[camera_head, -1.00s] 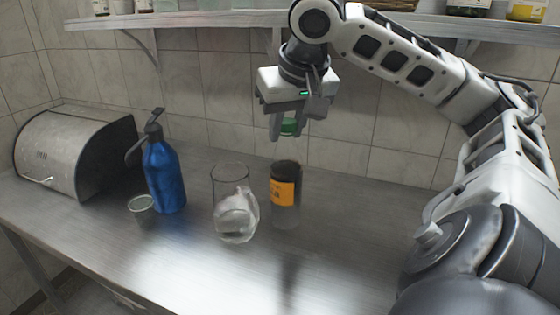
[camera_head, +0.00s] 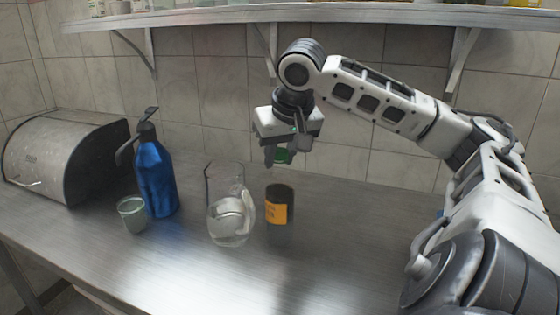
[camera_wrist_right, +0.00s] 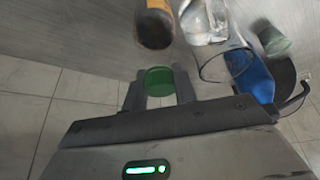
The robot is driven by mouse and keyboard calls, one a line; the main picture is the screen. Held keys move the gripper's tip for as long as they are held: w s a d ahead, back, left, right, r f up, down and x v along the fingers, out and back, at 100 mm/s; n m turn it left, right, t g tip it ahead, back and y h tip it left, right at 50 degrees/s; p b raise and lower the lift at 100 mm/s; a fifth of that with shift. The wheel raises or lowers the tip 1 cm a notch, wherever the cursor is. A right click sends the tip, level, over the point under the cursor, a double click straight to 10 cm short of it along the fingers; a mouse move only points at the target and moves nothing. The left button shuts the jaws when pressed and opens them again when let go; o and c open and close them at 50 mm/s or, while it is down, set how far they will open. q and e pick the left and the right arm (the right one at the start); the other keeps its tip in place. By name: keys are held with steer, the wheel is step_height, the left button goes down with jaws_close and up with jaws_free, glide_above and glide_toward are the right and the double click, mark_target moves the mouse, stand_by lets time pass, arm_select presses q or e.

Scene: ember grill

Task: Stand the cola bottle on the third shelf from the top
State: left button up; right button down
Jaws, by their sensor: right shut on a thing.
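My right gripper (camera_head: 281,160) is in the air above the far part of the steel counter, behind the orange-labelled jar. It is shut on a small green object (camera_head: 283,156), of which little shows. In the right wrist view, a round green surface (camera_wrist_right: 159,79) sits between the two fingers. I cannot tell whether this is the cola bottle; no other thing in view is clearly that bottle. A wall shelf (camera_head: 350,14) crosses the top of the head view; I cannot tell its place among the shelves. My left gripper is not in view.
On the counter (camera_head: 120,262) stand a jar (camera_head: 278,206), a clear glass pitcher (camera_head: 230,208), a blue spray bottle (camera_head: 157,178), a small cup (camera_head: 132,214) and a bread box (camera_head: 50,158). Shelf brackets (camera_head: 462,62) hang below the shelf. The front counter is clear.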

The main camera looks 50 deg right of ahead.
steer(key=c, duration=1.5)
jaws_free()
steer(key=shift+f, duration=0.15)
steer(key=shift+c, duration=0.2)
steer(key=o, duration=0.4)
